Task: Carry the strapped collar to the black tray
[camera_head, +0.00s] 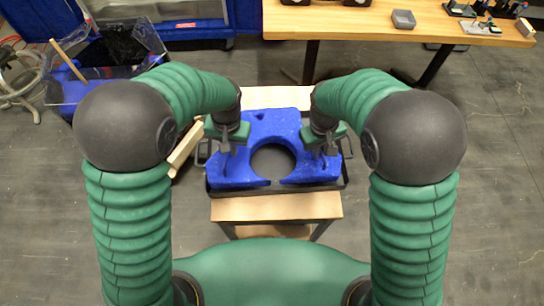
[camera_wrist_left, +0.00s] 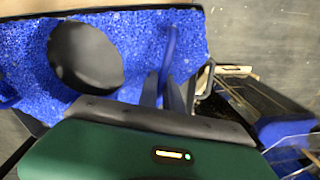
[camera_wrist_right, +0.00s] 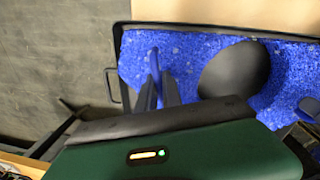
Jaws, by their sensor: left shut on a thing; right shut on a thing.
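The blue foam collar (camera_head: 275,124), with a round hole and a slot at its near side, lies level in or just over the black tray (camera_head: 346,174). I cannot tell whether it touches the tray floor, which shows dark through the hole. My left gripper (camera_head: 226,147) is shut on the blue strap (camera_wrist_left: 169,50) on the collar's left side. My right gripper (camera_head: 331,147) is shut on the blue strap (camera_wrist_right: 154,64) on the right side. The fingers hide part of each strap. The tray's rim and handle also show in the right wrist view (camera_wrist_right: 112,87).
The tray is on a small wooden table (camera_head: 275,208) in front of me. A long wooden bench (camera_head: 350,22) with a grey bin (camera_head: 403,18) and small tools stands behind. A clear-sided black and blue container (camera_head: 110,62) is at the back left. Grey floor lies open to the right.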

